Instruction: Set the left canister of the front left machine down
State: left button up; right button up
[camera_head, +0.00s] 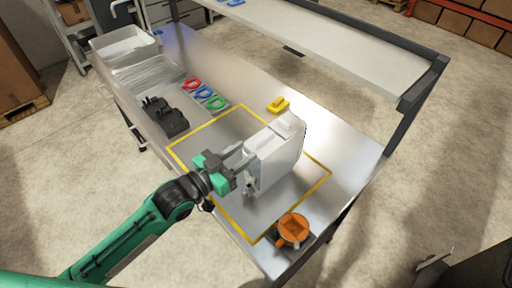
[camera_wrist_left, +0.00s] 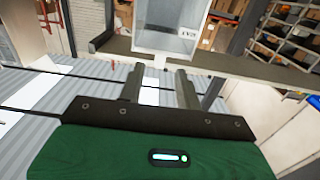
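A white box-shaped canister (camera_head: 275,155) stands upright, as far as I can tell, inside the yellow outline on the steel table (camera_head: 345,150). A small grey spout shows low on its near side. My left gripper (camera_head: 243,163) is at the canister's left side. In the left wrist view its two fingers (camera_wrist_left: 160,86) are spread. The canister (camera_wrist_left: 172,18), with a small label, shows beyond them, and its narrow white tab lies in line with the gap. Neither finger visibly touches the tab. My right gripper is not in view.
An orange round part (camera_head: 293,230) sits at the near corner and a yellow part (camera_head: 278,104) lies behind the canister. Red, blue and green parts (camera_head: 204,95), a black device (camera_head: 166,115) and a clear bin (camera_head: 148,70) are farther left. A raised shelf (camera_head: 330,45) runs along the far side.

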pick_arm(q)
jog(key=shift+b+v, duration=0.35)
jog(key=shift+v, duration=1.3)
jog(key=shift+s, duration=0.1)
